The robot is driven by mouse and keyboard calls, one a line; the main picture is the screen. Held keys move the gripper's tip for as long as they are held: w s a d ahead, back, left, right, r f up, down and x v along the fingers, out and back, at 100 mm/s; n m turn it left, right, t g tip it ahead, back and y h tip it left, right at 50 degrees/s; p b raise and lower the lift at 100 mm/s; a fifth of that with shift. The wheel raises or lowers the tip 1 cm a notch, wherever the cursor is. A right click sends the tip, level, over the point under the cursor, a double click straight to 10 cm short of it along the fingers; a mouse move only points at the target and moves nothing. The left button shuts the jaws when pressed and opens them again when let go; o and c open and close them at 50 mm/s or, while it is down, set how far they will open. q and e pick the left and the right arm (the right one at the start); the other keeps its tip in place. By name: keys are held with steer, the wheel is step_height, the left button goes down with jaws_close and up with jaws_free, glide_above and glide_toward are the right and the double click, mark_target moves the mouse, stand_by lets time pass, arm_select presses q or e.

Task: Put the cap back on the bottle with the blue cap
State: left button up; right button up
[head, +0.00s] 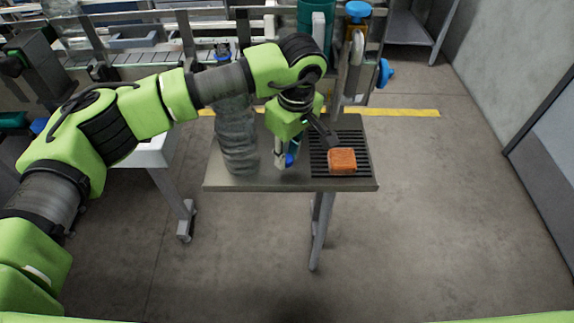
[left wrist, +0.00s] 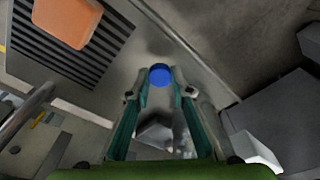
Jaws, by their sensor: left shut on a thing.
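The blue cap (head: 291,159) is at the fingertips of my left gripper (head: 285,160), low over the small metal table (head: 215,179). In the left wrist view the round blue cap (left wrist: 160,75) sits between the two fingertips (left wrist: 160,82), which are shut on it. I cannot tell whether the cap touches the tabletop. A tall clear grey bottle (head: 238,140) with a ridged body stands upright on the table, left of the gripper and apart from the cap. My right gripper is not in view.
An orange sponge (head: 342,161) lies on the dark slotted grate (head: 322,140) at the table's right. Behind the table stands a metal post with blue knobs (head: 385,73) and a green container (head: 312,22). The floor in front and to the right is clear.

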arm_select(q)
steer(key=s+d+r+b, duration=0.2)
steer(key=s+r+b, duration=0.2)
steer(key=s+r, duration=0.5)
steer(key=s, duration=0.4)
steer(key=shift+s+d+r+b, duration=0.2)
steer(key=shift+s+d+b, duration=0.1)
steer(key=shift+b, duration=0.05)
steer(key=w+a+f+m, duration=0.1)
steer(key=a+f+m, duration=0.2)
steer(key=a, duration=0.8)
steer(key=w+a+f+m+h, duration=0.1)
steer(key=a+f+m, duration=0.2)
steer(key=a+m, duration=0.3)
steer(key=a, duration=0.4)
steer(key=shift+a+f, duration=0.25)
steer(key=shift+a, duration=0.15)
